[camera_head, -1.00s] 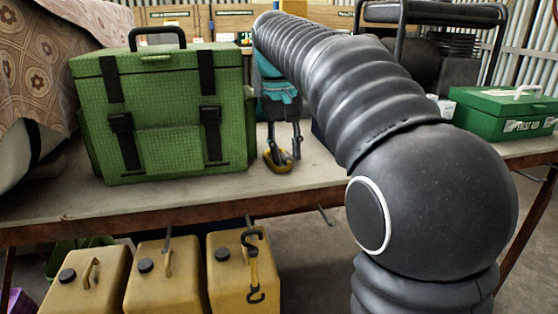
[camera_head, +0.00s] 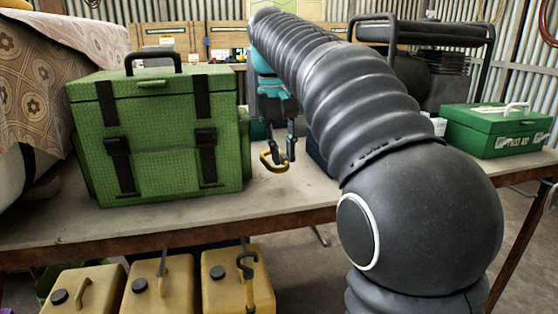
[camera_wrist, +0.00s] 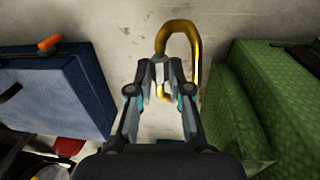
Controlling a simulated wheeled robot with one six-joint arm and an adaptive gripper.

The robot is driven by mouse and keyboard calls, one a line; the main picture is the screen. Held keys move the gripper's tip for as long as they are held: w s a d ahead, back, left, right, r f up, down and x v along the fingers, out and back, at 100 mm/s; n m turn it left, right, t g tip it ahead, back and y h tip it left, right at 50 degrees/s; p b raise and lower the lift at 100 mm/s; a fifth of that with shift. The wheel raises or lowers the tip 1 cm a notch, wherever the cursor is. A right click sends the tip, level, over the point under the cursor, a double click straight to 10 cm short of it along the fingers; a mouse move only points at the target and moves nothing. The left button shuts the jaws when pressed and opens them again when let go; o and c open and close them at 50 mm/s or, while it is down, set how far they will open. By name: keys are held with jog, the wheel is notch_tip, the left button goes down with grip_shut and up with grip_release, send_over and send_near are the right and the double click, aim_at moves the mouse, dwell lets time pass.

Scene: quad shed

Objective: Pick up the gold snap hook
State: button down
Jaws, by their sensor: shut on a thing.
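The gold snap hook (camera_head: 273,161) is held by my gripper (camera_head: 281,150) above the table, just right of the green case. In the wrist view the gold snap hook (camera_wrist: 192,45) is a gold loop extending beyond the fingertips. My gripper (camera_wrist: 167,72) is shut on it, with the fingers at the hook's near left part. The held part of the hook is partly hidden by the fingers.
A green case (camera_head: 165,135) with black straps stands close on the left; a blue case (camera_wrist: 60,85) lies on the other side. A green first aid box (camera_head: 495,130) sits at the right of the table (camera_head: 110,228). Yellow canisters (camera_head: 160,290) stand below.

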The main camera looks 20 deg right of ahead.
jog(key=s+d+r, duration=0.5)
jog(key=s+r, duration=0.1)
jog(key=s, duration=0.3)
jog(key=shift+s+d+r, duration=0.2)
jog(key=shift+s+d, duration=0.05)
